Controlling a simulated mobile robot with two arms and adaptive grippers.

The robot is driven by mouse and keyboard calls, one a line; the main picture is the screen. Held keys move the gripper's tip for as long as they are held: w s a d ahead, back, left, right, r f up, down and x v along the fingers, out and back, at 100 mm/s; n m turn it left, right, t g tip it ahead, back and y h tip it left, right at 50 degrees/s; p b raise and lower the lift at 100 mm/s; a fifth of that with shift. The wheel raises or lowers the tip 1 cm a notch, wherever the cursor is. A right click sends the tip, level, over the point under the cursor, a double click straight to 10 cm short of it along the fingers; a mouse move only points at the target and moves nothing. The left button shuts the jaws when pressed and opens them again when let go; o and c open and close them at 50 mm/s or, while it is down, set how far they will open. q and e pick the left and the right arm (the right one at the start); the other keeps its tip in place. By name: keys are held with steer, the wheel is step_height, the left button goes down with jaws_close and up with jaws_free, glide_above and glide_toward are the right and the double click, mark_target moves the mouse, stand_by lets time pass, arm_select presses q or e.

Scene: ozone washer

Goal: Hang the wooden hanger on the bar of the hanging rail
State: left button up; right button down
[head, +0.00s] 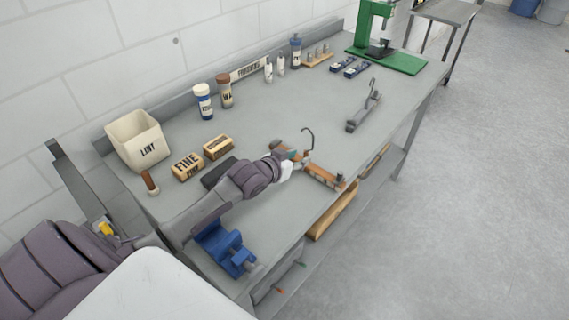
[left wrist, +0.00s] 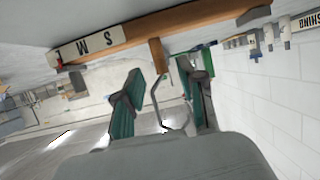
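The wooden hanger (head: 325,177) is on the front part of the table, its metal hook (head: 308,140) pointing up. In the left wrist view the hanger's wooden bar (left wrist: 170,28) runs across the top, with a white S M L label. My left gripper (head: 289,158) is at the hanger's middle. Its two teal fingers (left wrist: 160,88) are apart, with the metal hook and wooden neck (left wrist: 158,55) between them; a gap shows beside the neck. I cannot make out the hanging rail with certainty. My right gripper is not in view.
A grey hanger-like piece (head: 364,108) with an upright hook lies farther right. A LINT bin (head: 137,142), a FINE block (head: 187,167) and bottles stand toward the wall. A blue fixture (head: 225,247) is at the near end, a green press (head: 370,48) at the far end. The table centre is fairly clear.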

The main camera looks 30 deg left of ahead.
arm_select(q)
steer(key=v, duration=0.7)
steer(key=shift+s+b, duration=0.35)
steer(key=shift+r, duration=0.2)
